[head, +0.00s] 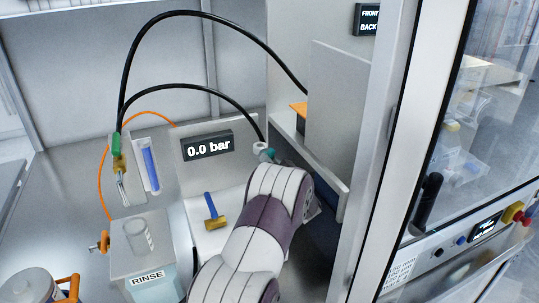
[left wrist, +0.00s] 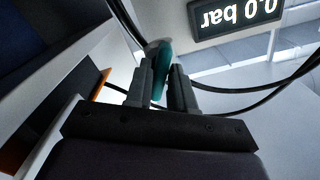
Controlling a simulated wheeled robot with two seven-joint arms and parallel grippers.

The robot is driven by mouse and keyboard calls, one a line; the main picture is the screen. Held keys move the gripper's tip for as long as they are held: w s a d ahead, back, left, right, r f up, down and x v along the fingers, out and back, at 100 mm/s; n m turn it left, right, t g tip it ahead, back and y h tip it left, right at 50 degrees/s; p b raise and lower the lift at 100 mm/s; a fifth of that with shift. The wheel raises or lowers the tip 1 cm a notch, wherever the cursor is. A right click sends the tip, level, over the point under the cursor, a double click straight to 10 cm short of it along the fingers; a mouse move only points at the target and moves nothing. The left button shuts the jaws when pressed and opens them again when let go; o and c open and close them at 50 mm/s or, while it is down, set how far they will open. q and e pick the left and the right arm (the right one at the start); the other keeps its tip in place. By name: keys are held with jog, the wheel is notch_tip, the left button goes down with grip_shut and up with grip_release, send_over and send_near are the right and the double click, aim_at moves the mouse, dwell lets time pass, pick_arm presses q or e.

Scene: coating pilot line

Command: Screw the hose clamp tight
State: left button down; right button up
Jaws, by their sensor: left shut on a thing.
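A teal piece, which looks like the hose clamp's grip (head: 265,154), sits beside a white fitting (head: 259,147) at the end of a black hose (head: 215,92). In the left wrist view the teal piece (left wrist: 163,62) stands between the two grey fingers. My left gripper (left wrist: 162,88) is shut on it. In the head view my own arm hides most of the gripper, and the clamp band cannot be made out. The pressure display (head: 207,145) above reads 0.0 bar; it shows upside down in the left wrist view (left wrist: 236,14). My right gripper is not in view.
A blue-handled tool with a yellow head (head: 215,222) lies on a white surface left of my arm. A RINSE container (head: 140,262) with a clear beaker (head: 138,238) stands further left. A grey panel (head: 335,115) and a door frame (head: 385,150) bound the right side.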

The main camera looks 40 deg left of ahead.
pick_arm(q)
jog(key=m+p, duration=0.2)
jog(key=shift+r+m+p, duration=0.1)
jog(key=shift+m+p, duration=0.2)
jog(key=shift+m, duration=0.3)
